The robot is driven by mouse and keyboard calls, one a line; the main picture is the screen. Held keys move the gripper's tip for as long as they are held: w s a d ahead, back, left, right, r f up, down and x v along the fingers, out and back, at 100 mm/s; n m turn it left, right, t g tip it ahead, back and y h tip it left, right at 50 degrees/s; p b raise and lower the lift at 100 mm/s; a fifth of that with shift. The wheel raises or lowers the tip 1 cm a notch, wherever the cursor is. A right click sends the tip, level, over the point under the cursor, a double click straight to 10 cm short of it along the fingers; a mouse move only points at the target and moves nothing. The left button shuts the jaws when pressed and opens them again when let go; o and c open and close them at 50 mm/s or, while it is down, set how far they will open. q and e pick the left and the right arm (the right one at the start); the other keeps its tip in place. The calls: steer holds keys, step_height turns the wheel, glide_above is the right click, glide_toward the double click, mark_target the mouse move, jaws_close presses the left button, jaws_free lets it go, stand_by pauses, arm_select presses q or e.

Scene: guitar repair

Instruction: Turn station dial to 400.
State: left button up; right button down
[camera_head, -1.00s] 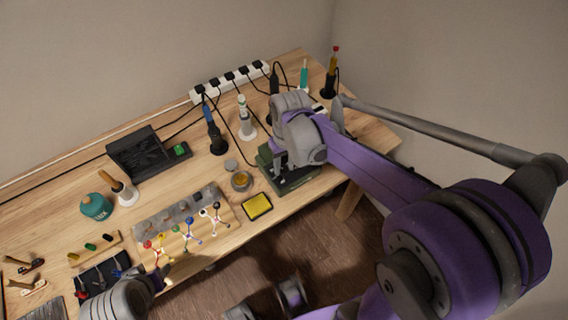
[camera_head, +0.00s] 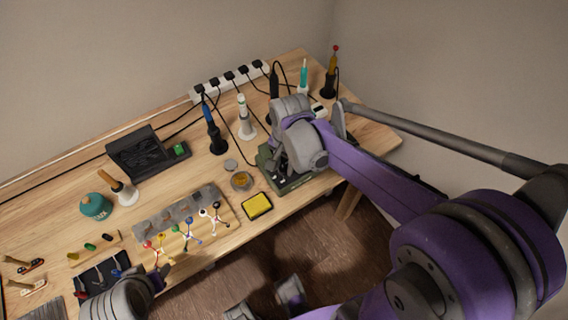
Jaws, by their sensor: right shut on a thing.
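The station (camera_head: 270,178) is a dark green box near the right front edge of the bench, mostly covered by my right gripper. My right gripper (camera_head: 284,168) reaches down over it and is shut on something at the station. The wrist hides the dial, its scale and the fingertips, so I cannot read the setting. My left gripper (camera_head: 152,282) is at the lower left, in front of the bench edge near the tool roll. Its fingers are not clear enough to judge.
A yellow sponge tray (camera_head: 257,206) and a small round tin (camera_head: 241,181) sit left of the station. Several soldering irons in stands, such as the blue one (camera_head: 212,130), line the back near a white power strip (camera_head: 229,83). Coloured clips stand on a wooden block (camera_head: 232,222).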

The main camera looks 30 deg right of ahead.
mark_target(285, 170)
steer(key=m, duration=0.6)
steer(key=shift+m, duration=0.3)
stand_by(0.5)
steer(key=c, duration=0.5)
jaws_free()
steer(key=shift+c, duration=0.2)
steer(key=shift+r, duration=0.1)
step_height(285, 170, up, 11)
steer(key=p, duration=0.1)
steer(key=shift+s, duration=0.3)
steer(key=shift+f, duration=0.2)
